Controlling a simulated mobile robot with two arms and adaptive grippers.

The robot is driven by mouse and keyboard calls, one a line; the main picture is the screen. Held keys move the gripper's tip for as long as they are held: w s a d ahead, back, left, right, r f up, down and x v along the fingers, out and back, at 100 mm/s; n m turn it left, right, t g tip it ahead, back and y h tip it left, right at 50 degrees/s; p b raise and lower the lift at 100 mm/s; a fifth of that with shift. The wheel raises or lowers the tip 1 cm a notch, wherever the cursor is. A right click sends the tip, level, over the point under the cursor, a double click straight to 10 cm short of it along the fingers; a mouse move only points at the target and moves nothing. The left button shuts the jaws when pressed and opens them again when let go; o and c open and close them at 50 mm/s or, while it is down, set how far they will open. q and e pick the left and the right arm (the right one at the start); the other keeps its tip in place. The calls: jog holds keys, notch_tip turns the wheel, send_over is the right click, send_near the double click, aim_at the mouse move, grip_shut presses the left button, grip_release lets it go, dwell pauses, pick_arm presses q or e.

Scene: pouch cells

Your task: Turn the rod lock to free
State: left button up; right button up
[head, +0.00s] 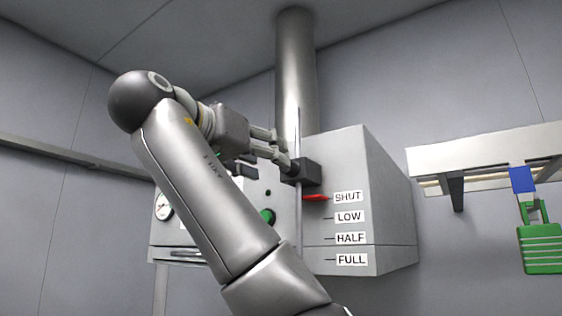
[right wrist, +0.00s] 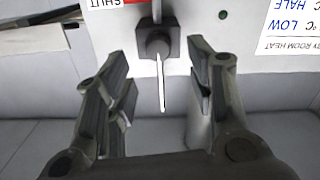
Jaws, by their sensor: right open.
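A dark square block (head: 306,171), apparently the rod lock, sits on a thin upright rod (head: 299,222) at the front of the grey cabinet. Its setting cannot be read. In the right wrist view the block (right wrist: 157,43) shows upper centre, with the pale rod (right wrist: 161,85) extending from it. A red pointer (head: 316,198) sits at the SHUT label (head: 348,197). My right gripper (head: 278,151) is open, its fingertips close to the block; whether they touch it is unclear. In the wrist view its fingers (right wrist: 160,68) stand apart on both sides of the block. My left gripper is out of view.
The grey cabinet (head: 372,185) carries LOW, HALF and FULL labels below SHUT, with a wide duct (head: 296,75) above.

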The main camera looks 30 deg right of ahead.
jog(key=p+x, duration=0.1)
jog(key=x, duration=0.5)
jog(key=shift+s, duration=0.1)
jog(key=shift+c, duration=0.4)
jog(key=c, duration=1)
